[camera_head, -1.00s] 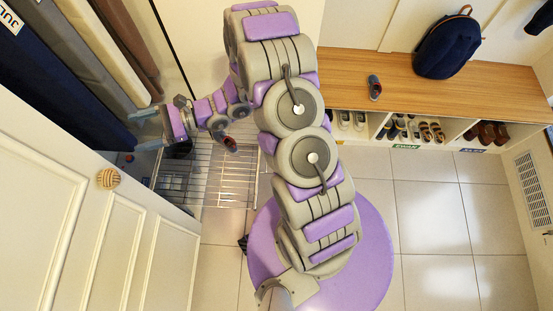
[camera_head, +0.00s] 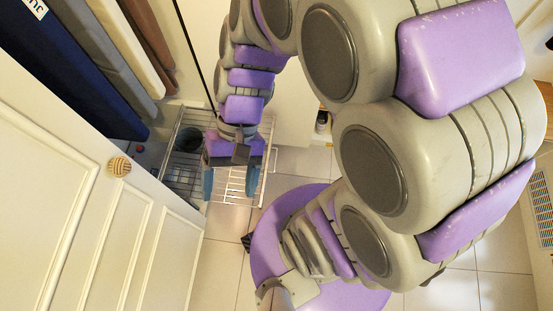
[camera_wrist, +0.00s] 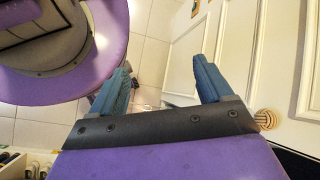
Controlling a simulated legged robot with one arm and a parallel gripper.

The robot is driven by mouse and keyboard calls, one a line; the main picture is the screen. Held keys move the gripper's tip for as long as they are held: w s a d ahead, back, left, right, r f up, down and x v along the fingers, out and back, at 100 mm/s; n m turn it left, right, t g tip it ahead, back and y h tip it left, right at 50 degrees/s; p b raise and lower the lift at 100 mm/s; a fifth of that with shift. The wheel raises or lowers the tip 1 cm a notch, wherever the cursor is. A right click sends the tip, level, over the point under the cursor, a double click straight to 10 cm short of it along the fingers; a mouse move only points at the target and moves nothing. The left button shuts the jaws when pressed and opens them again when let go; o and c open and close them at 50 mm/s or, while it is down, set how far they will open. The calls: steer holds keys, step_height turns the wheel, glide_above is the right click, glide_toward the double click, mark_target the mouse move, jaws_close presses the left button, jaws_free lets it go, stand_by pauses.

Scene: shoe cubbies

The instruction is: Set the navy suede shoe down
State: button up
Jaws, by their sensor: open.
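My gripper (camera_head: 231,192) is open over the wire rack (camera_head: 236,200), with its two blue fingers spread apart and pointing down in the head view. The wrist view shows the same open fingers (camera_wrist: 161,66) with no shoe held between them. I cannot make out the navy suede shoe in either current view. My arm hides most of the wooden bench and part of the rack.
A white panelled door with a round woven knob (camera_head: 119,166) stands at the left. A dark round container (camera_head: 187,139) is at the rack's left part. Cubby shoes (camera_head: 322,122) show just beside my arm. Tiled floor (camera_head: 222,250) is bare in front of the rack.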

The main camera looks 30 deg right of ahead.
steer(key=s+d+r+n+t+h, duration=0.1)
steer(key=d+t+h, duration=0.1)
steer(key=d, duration=0.4)
steer(key=s+d+r+t+h, duration=0.1)
steer(key=s+d+h, duration=0.1)
steer(key=d, duration=0.4)
steer(key=shift+n+t+h, duration=0.4)
steer(key=shift+h, duration=0.4)
steer(key=shift+a, duration=0.1)
